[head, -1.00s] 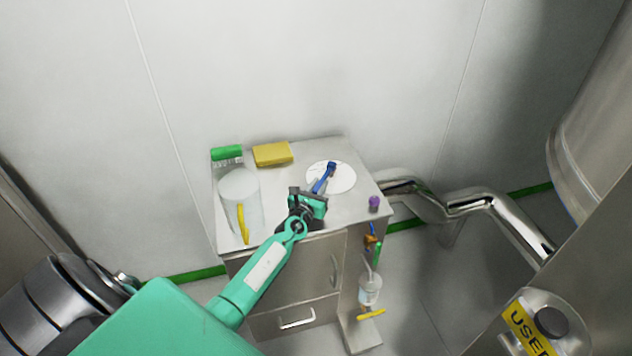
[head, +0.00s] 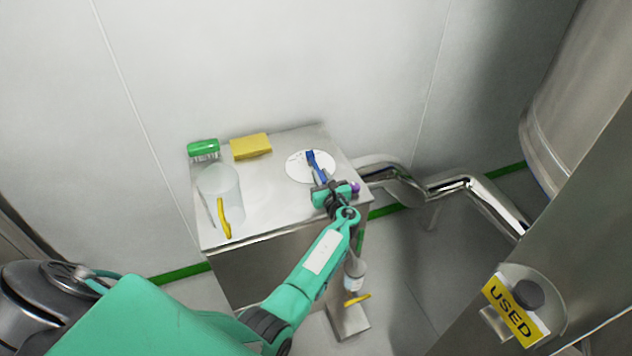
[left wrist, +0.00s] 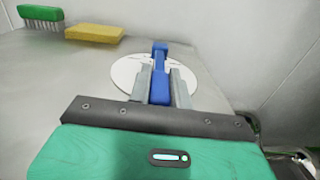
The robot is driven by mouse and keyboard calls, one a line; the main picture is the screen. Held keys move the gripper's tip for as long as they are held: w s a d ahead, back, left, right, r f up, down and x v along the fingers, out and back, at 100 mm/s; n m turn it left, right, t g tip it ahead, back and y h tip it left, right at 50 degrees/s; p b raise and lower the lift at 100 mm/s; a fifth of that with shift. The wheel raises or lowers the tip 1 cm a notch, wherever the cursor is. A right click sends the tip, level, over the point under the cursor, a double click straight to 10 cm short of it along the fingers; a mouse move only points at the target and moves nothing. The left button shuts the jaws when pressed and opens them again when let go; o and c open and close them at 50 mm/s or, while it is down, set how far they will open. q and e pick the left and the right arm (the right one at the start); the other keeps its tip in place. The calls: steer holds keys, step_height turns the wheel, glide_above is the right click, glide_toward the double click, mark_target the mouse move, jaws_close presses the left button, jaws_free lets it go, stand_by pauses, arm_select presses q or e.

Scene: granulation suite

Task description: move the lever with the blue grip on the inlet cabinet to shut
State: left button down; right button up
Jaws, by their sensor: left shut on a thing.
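The lever (head: 311,158) with the blue grip stands on a round white dial plate (head: 296,172) on top of the steel inlet cabinet (head: 265,205). In the head view its grip end points toward the front and a little right. My left gripper (head: 322,185) is at the grip end. In the left wrist view its two grey fingers (left wrist: 162,88) lie either side of the blue grip (left wrist: 160,88), shut on it. The lever's far end (left wrist: 160,48) shows past the fingertips. Marks on the dial plate (left wrist: 127,72) are too small to read. My right gripper is not in view.
A purple knob (head: 355,188) is just right of my gripper. Steel pipes (head: 465,190) run at right.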

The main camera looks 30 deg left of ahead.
arm_select(q)
steer(key=shift+w+d+f+n+g+y, duration=0.1)
steer(key=shift+w+d+n+g+y, duration=0.1)
steer(key=shift+n+g+y, duration=0.1)
steer(key=c, duration=1.3)
jaws_free()
steer(key=shift+s+d, duration=0.3)
steer(key=shift+d, duration=0.1)
steer(key=shift+p+v, duration=1.95)
steer(key=shift+v, duration=4.45)
